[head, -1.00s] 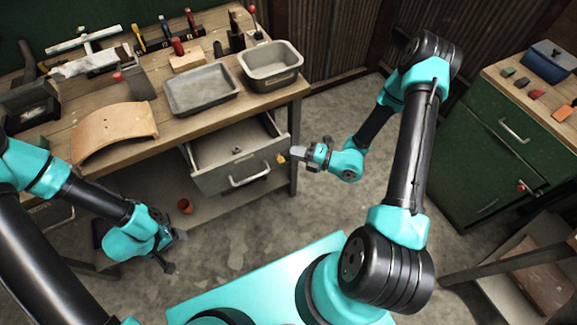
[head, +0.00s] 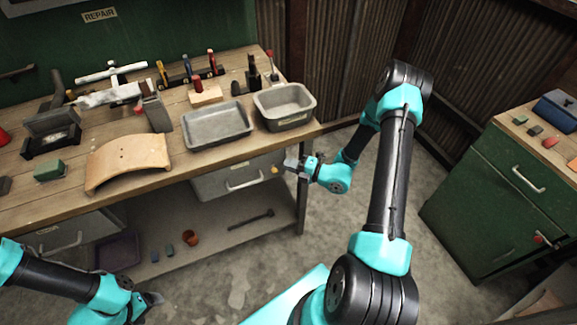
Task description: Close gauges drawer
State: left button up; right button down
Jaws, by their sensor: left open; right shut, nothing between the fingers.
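The drawer (head: 239,181) with a grey front and a pale bar handle sits under the right part of the wooden workbench (head: 205,152). Its front is close under the bench top and its inside is not visible. Whether it is fully flush I cannot tell. My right gripper (head: 288,168) is shut and empty, at the right end of the drawer front, close to or touching it. My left gripper (head: 152,299) is open and empty, low at the bottom left, away from the drawer.
A second drawer (head: 75,236) is under the bench's left side. On the bench stand two grey trays (head: 217,126), (head: 285,106) and a curved wooden piece (head: 128,160). The lower shelf holds a small orange pot (head: 190,238). A green cabinet (head: 490,200) stands at right.

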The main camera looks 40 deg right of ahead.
jog(key=shift+w+d+r, duration=0.1)
jog(key=shift+w, duration=0.2)
jog(key=shift+s+a, duration=0.2)
jog(key=shift+s, duration=0.2)
jog(key=s+a+v, duration=0.1)
jog(key=a+v, duration=0.1)
jog(key=v, duration=1)
jog(key=shift+s, duration=0.55)
